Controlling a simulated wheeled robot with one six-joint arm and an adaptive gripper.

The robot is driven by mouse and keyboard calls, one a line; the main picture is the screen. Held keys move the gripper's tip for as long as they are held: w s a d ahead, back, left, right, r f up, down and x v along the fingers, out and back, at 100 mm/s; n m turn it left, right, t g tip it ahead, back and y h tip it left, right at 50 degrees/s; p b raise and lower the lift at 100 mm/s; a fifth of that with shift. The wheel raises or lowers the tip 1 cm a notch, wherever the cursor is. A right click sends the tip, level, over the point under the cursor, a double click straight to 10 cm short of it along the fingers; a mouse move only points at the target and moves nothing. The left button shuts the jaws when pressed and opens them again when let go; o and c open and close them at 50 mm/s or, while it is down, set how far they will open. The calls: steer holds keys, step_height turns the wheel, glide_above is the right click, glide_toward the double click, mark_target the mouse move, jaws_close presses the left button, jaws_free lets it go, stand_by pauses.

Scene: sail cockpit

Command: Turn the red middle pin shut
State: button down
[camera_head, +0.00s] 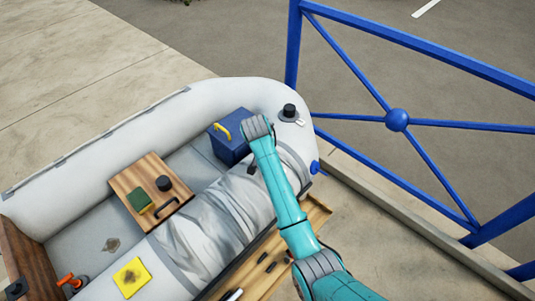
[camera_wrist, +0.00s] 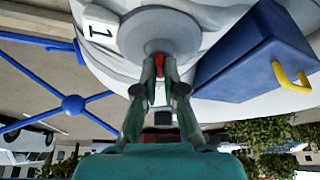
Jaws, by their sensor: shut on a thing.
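The red pin (camera_wrist: 160,67) shows as a small red piece between my fingertips in the wrist view, in front of a round grey disc (camera_wrist: 158,34) on the pale inflatable tube. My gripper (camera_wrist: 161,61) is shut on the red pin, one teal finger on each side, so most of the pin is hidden. In the head view my arm reaches over the boat beside the blue box, and the red pin and fingertips are hidden behind my wrist.
A blue box (camera_head: 229,139) with a yellow handle stands close to my wrist. A white tag marked 1 (camera_wrist: 101,24) lies beside the disc. A black-capped valve (camera_head: 290,111) is on the tube. A wooden board (camera_head: 133,177) carries a sponge (camera_head: 138,201). Blue railing (camera_head: 397,120) runs right.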

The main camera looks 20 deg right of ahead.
steer(key=shift+w+a+m+g+h, duration=0.1)
steer(key=shift+m+g+h, duration=0.2)
steer(key=shift+m, duration=0.85)
steer(key=shift+m+g+h, duration=0.2)
steer(key=shift+m+g, duration=0.2)
steer(key=shift+m, duration=0.75)
steer(key=c, duration=1.3)
jaws_free()
steer(key=shift+r, duration=0.1)
steer(key=v, duration=1.1)
steer(key=shift+a+r, duration=0.2)
steer(key=shift+r, duration=0.1)
